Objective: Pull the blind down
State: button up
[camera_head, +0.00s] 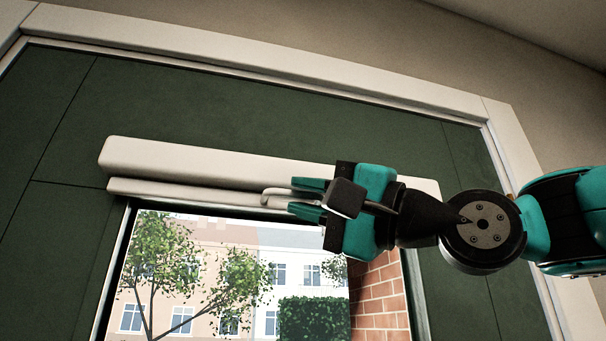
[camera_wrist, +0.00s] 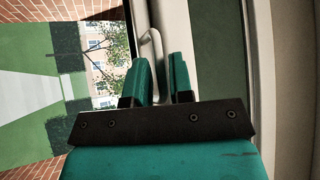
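The blind is rolled up at the top of the window, under a long white housing (camera_head: 200,162). Its pale bottom bar (camera_head: 170,192) sits just below the housing. A pale bent handle (camera_head: 271,192) sticks out from the bar; it also shows in the wrist view (camera_wrist: 152,38). My gripper (camera_head: 300,197) is at the handle, with its teal fingers apart. In the wrist view, my gripper (camera_wrist: 160,72) has the handle between its two fingers, with gaps visible beside it. Part of the handle is hidden behind the fingers and gripper body.
The window pane (camera_head: 240,280) below is uncovered, showing a tree, houses and a brick wall outside. Dark green panels (camera_head: 60,240) and a white outer frame (camera_head: 250,48) surround it. The space in front of the window, left of my arm, looks clear.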

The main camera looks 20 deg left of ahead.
jog(key=shift+a+r, duration=0.2)
jog(key=shift+a, duration=0.25)
jog(key=shift+c, duration=0.2)
grip_shut()
notch_tip(320, 180, down, 36)
jog(key=b, duration=3.1)
jog(key=shift+r+b, duration=0.25)
jog(key=shift+b, duration=0.15)
jog(key=shift+w+f, duration=0.1)
